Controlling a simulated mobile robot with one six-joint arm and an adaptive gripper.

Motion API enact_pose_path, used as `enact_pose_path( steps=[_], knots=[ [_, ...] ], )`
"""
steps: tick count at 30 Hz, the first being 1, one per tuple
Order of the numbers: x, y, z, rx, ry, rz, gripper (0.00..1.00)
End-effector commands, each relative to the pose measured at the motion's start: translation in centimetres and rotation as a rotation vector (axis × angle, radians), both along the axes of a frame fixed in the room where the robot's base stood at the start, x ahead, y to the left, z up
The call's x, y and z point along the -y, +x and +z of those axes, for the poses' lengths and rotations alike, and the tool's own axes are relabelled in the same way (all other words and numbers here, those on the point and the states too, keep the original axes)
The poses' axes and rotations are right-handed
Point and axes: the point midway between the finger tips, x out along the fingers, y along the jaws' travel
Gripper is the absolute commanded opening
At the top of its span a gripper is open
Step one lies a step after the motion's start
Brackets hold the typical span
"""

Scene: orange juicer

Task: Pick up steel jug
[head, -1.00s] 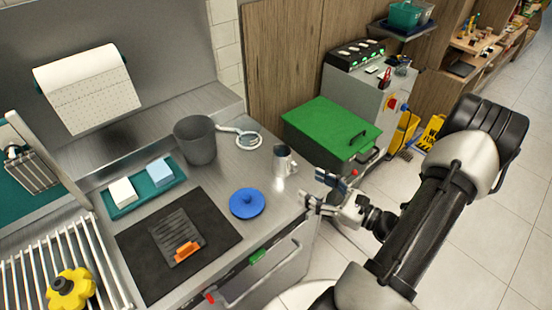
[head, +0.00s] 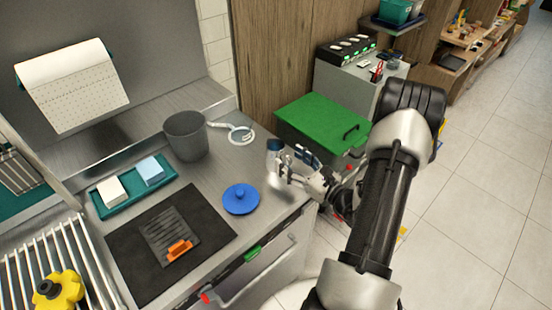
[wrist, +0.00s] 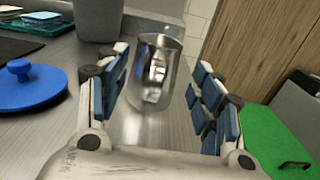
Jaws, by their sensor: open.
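The steel jug (wrist: 157,72) stands upright on the steel counter, a shiny cylinder with a dark opening at its top. In the wrist view it is straight ahead, between my open fingers. My gripper (wrist: 160,95) has blue-padded fingers spread on both sides of the jug, with a visible gap on each side. In the head view the jug (head: 273,156) is partly hidden behind my gripper (head: 287,162), at the counter's right end. I cannot tell from these views how deep the jug is between the pads.
A blue lid (head: 241,199) lies left of the jug. A grey pot (head: 186,136) and a white ring-ended tool (head: 238,133) are behind it. A green-topped box (head: 318,124) stands to the right. Steel counter around the jug is bare.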

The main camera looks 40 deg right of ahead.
Motion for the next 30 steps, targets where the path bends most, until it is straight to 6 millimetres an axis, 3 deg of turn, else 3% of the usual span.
enact_pose_path(
  steps=[10, 20, 30],
  knots=[
    [-0.8, 4.5, 0.7, 0.001, -0.003, 0.004, 0.61],
    [-0.8, 5.1, 0.8, 0.0, 0.0, 0.001, 0.6],
    [-0.8, 5.1, 0.8, 0.0, 0.0, 0.001, 0.37]
  ],
)
